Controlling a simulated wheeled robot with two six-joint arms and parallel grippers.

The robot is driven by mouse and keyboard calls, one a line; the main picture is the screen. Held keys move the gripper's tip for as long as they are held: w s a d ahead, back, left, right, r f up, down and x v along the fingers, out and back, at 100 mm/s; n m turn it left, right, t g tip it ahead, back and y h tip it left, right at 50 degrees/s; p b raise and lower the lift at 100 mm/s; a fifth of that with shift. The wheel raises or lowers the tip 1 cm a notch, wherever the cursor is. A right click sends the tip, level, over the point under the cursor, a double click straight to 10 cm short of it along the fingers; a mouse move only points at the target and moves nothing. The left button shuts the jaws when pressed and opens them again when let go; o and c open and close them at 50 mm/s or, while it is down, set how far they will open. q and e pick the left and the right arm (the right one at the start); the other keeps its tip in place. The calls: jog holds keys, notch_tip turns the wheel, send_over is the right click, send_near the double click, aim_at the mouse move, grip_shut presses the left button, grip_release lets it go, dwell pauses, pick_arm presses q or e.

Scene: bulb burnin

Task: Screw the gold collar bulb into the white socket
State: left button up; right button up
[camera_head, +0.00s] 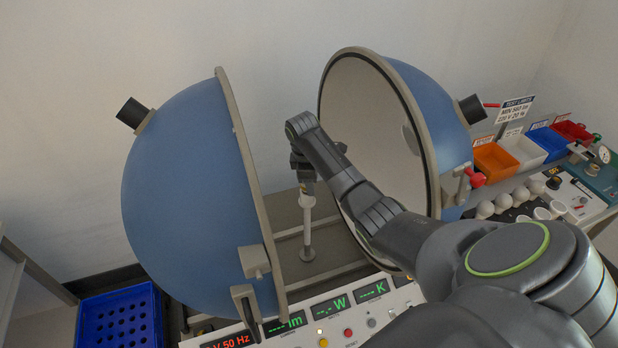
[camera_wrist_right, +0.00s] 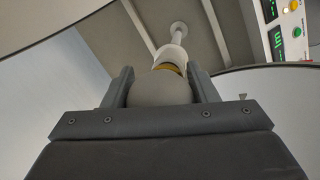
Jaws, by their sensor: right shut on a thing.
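My right gripper (camera_head: 305,176) is between the two halves of the open blue sphere, above the white socket (camera_head: 307,200) on its thin post. In the right wrist view its fingers (camera_wrist_right: 160,78) are shut on the pale round bulb (camera_wrist_right: 163,90). The bulb's gold collar (camera_wrist_right: 168,67) faces the white socket (camera_wrist_right: 171,54) and lines up closely with it. The collar appears to be at the socket's mouth; how far it is in cannot be told. My left gripper is not in view.
The left hemisphere (camera_head: 185,200) and right hemisphere (camera_head: 440,120) stand close on both sides of my right arm. A control panel (camera_head: 330,325) with green displays runs along the front. Several white bulbs (camera_head: 503,203) and coloured bins (camera_head: 495,160) are at the right. A blue crate (camera_head: 120,320) is at lower left.

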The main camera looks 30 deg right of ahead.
jog(key=m, duration=0.3)
jog(key=s+m+g, duration=0.1)
jog(key=m, duration=0.1)
jog(key=shift+a+f+m, duration=0.15)
jog(key=shift+f+m, duration=0.15)
jog(key=shift+f, duration=0.05)
jog(key=m, duration=0.5)
jog(key=shift+s+a+g, duration=0.1)
jog(key=shift+g, duration=0.3)
jog(key=o, duration=0.7)
jog(key=shift+r, duration=0.1)
jog(key=shift+c, duration=0.2)
jog(key=shift+o, duration=1)
jog(key=shift+s+d+r, duration=0.1)
jog(key=shift+d, duration=0.15)
